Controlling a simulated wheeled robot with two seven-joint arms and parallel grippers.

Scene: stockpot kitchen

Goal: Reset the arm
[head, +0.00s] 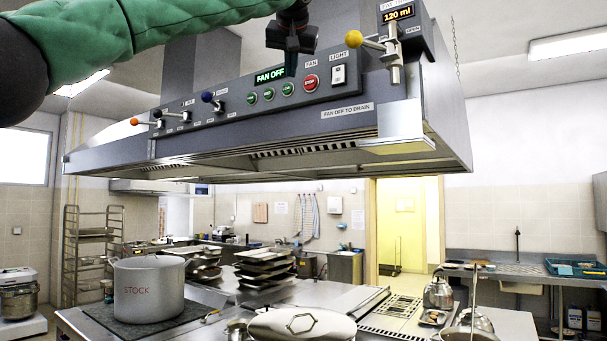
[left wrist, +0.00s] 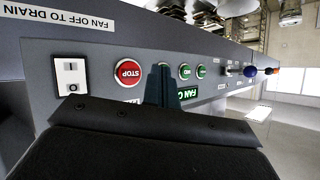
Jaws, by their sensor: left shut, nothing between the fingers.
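My left arm, in a green sleeve, comes in from the upper left of the head view. My left gripper (head: 290,70) is shut and empty, pointing down in front of the hood's control panel, beside the FAN OFF display (head: 269,76). In the left wrist view, its closed fingers (left wrist: 164,88) stand before the panel between the red STOP button (left wrist: 129,72) and a green button (left wrist: 184,71), partly covering the row. I cannot tell whether the fingertips touch the panel. My right gripper is in neither view.
The steel hood (head: 300,150) hangs close below the gripper. A yellow-ball lever (head: 354,39) juts out to its right, under a 120 ml display (head: 397,13). Below are a STOCK pot (head: 148,290) and a large lid (head: 301,325).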

